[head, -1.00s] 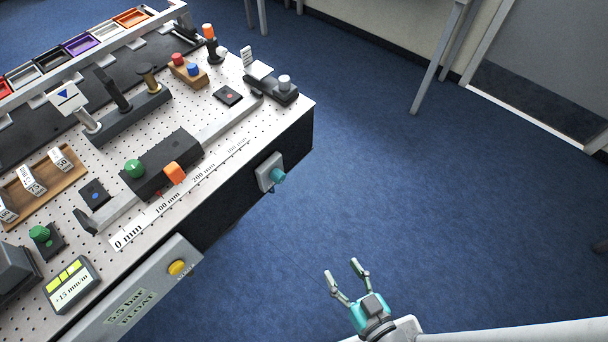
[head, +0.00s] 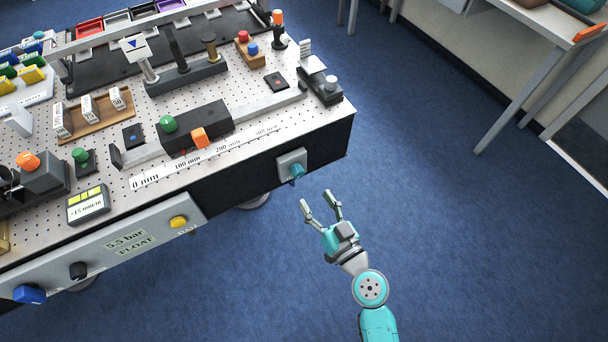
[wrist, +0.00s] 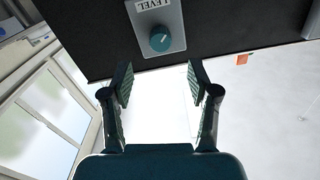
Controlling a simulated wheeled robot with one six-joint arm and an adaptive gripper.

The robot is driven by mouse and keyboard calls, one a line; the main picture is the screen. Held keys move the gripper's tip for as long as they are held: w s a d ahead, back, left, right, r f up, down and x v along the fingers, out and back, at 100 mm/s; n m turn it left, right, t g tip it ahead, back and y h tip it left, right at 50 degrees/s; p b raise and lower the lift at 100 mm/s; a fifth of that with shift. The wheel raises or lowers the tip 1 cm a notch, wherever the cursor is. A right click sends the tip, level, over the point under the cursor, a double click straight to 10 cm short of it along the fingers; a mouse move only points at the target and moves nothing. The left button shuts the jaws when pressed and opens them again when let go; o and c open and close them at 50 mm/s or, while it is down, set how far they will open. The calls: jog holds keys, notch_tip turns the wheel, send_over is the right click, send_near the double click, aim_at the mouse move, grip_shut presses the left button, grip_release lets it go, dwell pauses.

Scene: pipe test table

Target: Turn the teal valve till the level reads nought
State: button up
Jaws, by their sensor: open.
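The teal valve (head: 297,171) is a round knob on a grey plate on the table's dark front side, near its right corner. In the wrist view the valve (wrist: 160,39) lies ahead of the fingers, on a plate (wrist: 172,17) marked LEVEL. My gripper (head: 318,198) is open and empty, below and right of the valve, apart from it. In the wrist view its fingertips (wrist: 158,78) are spread to either side, short of the knob. The level display (head: 88,205) on the table's left part reads about 15 mm/m; its sign is hard to make out.
The perforated table top (head: 250,150) carries a black slider block (head: 195,130) on a rail along a millimetre scale. A grey front panel (head: 125,243) with a yellow knob (head: 179,222) is further left. Open blue floor (head: 440,250) lies to the right.

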aim_at(300, 176)
jog(key=x, duration=0.9)
grip_shut()
